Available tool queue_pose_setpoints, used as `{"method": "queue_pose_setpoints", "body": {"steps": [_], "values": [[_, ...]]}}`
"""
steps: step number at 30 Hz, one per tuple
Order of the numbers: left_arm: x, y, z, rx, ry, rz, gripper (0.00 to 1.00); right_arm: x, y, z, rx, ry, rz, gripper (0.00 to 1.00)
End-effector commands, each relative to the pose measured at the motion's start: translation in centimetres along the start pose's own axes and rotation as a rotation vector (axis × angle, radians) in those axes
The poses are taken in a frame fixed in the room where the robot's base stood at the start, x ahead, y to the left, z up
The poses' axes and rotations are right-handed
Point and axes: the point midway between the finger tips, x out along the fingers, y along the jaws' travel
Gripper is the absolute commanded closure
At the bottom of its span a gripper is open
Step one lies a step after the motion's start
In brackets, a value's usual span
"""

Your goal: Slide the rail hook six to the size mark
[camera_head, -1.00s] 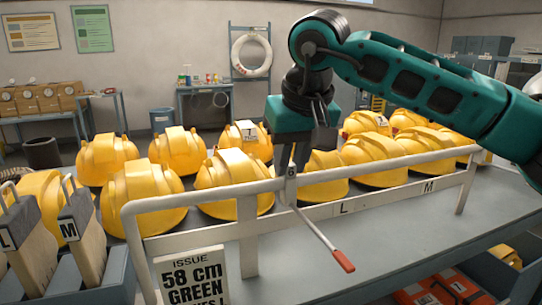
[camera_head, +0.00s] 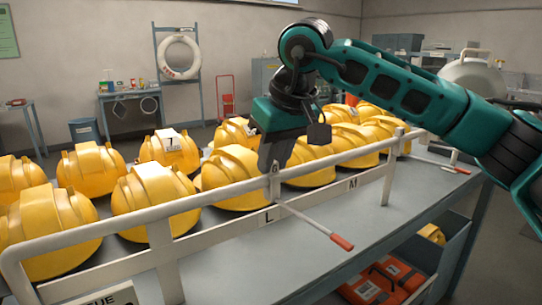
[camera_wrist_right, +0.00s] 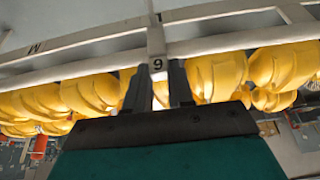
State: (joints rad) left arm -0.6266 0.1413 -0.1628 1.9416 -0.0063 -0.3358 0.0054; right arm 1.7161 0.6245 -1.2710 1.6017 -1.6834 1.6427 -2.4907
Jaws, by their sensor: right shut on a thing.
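Rail hook six (camera_head: 312,221) is a thin rod with a red tip (camera_head: 341,241) and a grey tag on the white rail (camera_head: 345,157). The tag shows in the right wrist view (camera_wrist_right: 157,64), its number upside down. My right gripper (camera_head: 274,165) is shut on the tag from above and behind; it also shows in the right wrist view (camera_wrist_right: 158,72). The lower bar bears the letter marks L (camera_head: 268,216) and M (camera_head: 352,184). The hook hangs about level with L, left of M. My left gripper is out of view.
Yellow helmets (camera_head: 150,198) stand in rows behind the rail, close to my right gripper. Another red-tipped hook (camera_head: 455,168) is at the rail's far right end. The grey table top (camera_head: 390,215) in front of the rail is clear. Red-orange boxes (camera_head: 383,280) lie on the shelf below.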

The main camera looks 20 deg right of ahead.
Motion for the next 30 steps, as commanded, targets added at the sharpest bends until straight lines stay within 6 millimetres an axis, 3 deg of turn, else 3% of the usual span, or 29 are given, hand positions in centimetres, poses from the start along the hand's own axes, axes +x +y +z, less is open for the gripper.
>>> {"method": "queue_pose_setpoints", "body": {"steps": [2, 3, 10, 20, 23, 30], "values": [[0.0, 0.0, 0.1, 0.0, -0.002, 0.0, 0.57, -0.1, 0.0, -0.1, 0.001, 0.005, 0.0, 1.0], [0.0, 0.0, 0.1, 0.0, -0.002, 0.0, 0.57, -0.1, 0.0, -0.1, 0.001, 0.005, 0.0, 0.73], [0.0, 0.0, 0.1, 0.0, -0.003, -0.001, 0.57, -0.1, -0.1, -0.1, 0.0, 0.003, 0.0, 0.51], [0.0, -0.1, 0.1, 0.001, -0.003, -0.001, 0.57, -0.6, -0.1, -0.1, 0.0, 0.003, -0.001, 0.51], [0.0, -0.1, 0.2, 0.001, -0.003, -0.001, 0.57, -1.8, -0.1, -0.1, 0.0, 0.006, 0.0, 0.51], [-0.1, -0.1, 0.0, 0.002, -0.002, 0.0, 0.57, -7.1, -0.1, -0.1, 0.0, 0.007, 0.0, 0.51]]}}
